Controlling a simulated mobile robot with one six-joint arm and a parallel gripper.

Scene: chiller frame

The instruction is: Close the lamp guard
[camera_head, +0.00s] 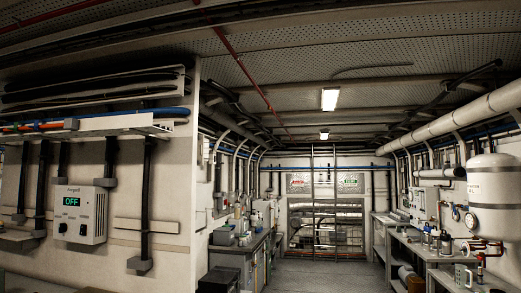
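I cannot make out a lamp guard for certain in the head view. Two lit ceiling lamps show: a nearer, larger lamp (329,99) and a smaller, farther lamp (324,134). Both are too small to tell whether either has a guard. My gripper is not in view.
A control box (80,214) reading OFF hangs on the left wall. A cluttered counter (240,262) stands left of the aisle. A bench (425,250) and a white tank (494,195) stand at the right. The aisle floor (318,275) looks clear towards the barred back wall.

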